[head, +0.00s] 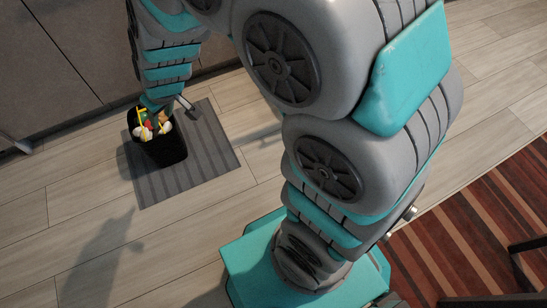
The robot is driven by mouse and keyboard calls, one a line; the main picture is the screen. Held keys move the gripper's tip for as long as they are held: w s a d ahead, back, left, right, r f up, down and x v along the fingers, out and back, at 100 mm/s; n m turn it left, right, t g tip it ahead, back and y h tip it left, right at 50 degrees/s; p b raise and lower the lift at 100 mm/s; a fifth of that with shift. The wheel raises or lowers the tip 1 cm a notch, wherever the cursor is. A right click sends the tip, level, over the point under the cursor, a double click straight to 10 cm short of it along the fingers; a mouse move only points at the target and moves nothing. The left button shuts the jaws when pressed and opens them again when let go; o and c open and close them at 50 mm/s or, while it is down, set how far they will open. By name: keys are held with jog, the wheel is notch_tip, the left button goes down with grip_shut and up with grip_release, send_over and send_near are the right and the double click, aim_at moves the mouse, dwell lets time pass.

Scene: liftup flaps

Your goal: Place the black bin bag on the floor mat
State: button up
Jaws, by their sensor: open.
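The black bin bag (161,152) looks like an open black bin with colourful items inside. It stands upright on the grey striped floor mat (211,160), over the mat's left part. My arm reaches down from the top, and my gripper (168,108) is at the bin's upper rim. The gripper is open, and its fingers are small and partly hidden by the arm and the bin's contents. I cannot tell whether they touch the bin.
Grey cabinet fronts (70,50) run along the back left, close behind the mat. A striped red-brown rug (490,230) and dark furniture legs (525,265) are at the lower right. The wooden floor (60,220) at left is clear.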

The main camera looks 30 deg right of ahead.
jog(key=s+d+r+m+g+h, duration=0.1)
jog(key=s+d+r+g, duration=0.1)
jog(key=s+d, duration=0.3)
jog(key=s+d+r+m+g+h, duration=0.1)
jog(key=s+d, duration=0.5)
jog(key=s, duration=0.7)
jog(key=s+d+r+m+g, duration=0.2)
jog(key=s+d, duration=0.4)
jog(key=s, duration=0.3)
notch_tip(320, 180, up, 2)
jog(key=shift+s+d+r+m+g+h, duration=0.15)
jog(key=shift+s+m+g+h, duration=0.2)
jog(key=shift+m, duration=0.25)
